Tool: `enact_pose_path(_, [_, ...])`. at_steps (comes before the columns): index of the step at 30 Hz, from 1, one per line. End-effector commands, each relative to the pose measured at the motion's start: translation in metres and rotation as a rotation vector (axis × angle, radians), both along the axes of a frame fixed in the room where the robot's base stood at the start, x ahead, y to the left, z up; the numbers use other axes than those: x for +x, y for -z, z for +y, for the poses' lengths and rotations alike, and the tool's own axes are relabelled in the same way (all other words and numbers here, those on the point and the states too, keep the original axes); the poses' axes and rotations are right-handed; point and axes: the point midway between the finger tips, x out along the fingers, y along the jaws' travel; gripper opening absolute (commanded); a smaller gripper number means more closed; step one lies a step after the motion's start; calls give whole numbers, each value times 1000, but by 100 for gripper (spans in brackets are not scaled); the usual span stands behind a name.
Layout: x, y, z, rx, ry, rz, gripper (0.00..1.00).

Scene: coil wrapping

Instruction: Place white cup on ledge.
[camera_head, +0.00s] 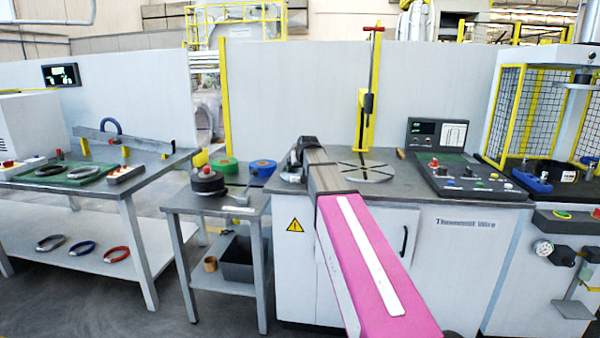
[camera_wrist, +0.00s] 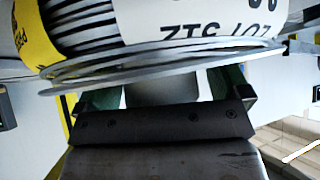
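I cannot pick out the white cup for certain in either view. In the wrist view, my gripper (camera_wrist: 163,88) has its two greenish fingers spread apart, with gaps either side of a grey piece between them. Its fingertips are partly hidden by a thin grey rim. Just beyond is a white round body (camera_wrist: 200,18) with black stripes, yellow patches and upside-down lettering. In the head view, my pink arm reaches forward to the worktop (camera_head: 400,195), and its end hides my fingers. Which edge is the ledge is not clear.
On the small table are a black round object (camera_head: 207,183), a green roll (camera_head: 224,166) and a blue roll (camera_head: 262,168). A slotted disc (camera_head: 367,173) and yellow stand (camera_head: 365,125) are beside my arm. A control panel (camera_head: 462,176) stands to the right.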

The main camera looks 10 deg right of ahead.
Motion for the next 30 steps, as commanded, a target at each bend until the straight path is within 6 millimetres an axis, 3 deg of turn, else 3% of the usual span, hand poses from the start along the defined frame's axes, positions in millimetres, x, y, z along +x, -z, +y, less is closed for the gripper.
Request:
enact_pose_path(1, [0,0,0,0,0,0,81])
enact_pose_path(5, [0,0,0,0,0,0,41])
enact_pose_path(20, [0,-9,0,0,0,-1,37])
enact_pose_path(27, [1,-44,0,0,0,-3,37])
enact_pose_path(30, [-15,-55,22,-1,-4,-2,37])
